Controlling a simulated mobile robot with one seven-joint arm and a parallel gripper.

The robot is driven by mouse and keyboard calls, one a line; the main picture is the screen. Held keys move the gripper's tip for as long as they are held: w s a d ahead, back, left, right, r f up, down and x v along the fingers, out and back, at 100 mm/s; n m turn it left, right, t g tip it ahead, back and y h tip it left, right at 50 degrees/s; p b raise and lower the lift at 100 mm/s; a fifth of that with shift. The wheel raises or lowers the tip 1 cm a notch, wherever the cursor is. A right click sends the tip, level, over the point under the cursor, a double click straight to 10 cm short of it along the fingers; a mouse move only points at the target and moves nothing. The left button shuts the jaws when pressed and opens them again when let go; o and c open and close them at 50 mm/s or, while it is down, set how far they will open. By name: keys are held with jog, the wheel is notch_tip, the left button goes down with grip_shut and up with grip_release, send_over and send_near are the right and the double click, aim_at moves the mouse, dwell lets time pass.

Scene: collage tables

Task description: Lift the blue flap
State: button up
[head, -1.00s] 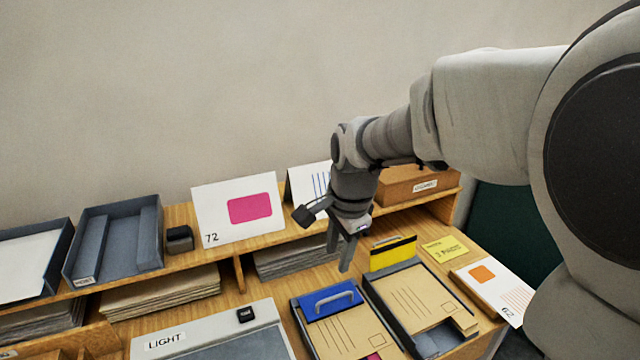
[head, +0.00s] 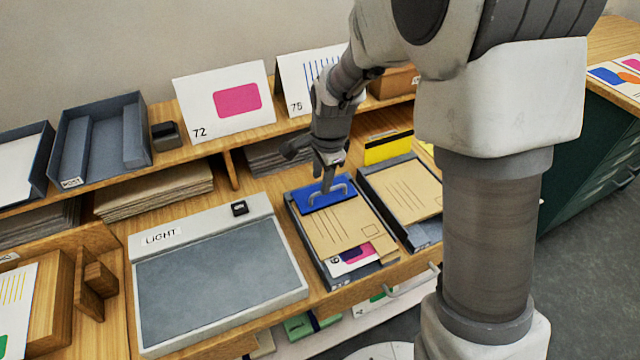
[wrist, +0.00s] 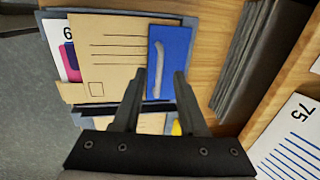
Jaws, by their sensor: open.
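The blue flap (head: 313,199) lies flat across the back end of a grey tray (head: 320,264) in the head view. It has a grey bar handle (head: 344,186). A brown envelope (head: 345,228) lies in front of it, with a card (head: 352,258) sticking out below. My gripper (head: 328,186) is over the flap near its handle.
A second tray (head: 424,236) with an envelope and a yellow flap (head: 388,148) stands close on the right. A light panel (head: 220,270) is on the left. Behind, a shelf holds cards marked 72 (head: 222,102) and 75 (head: 310,78).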

aim_at(320, 204)
jog(key=shift+w+a+f, duration=0.1)
jog(key=shift+w+f, duration=0.1)
jog(key=shift+f, duration=0.8)
jog(key=shift+w+a+f, duration=0.1)
jog(key=shift+w+f, duration=0.05)
jog(key=shift+f, duration=0.8)
grip_shut()
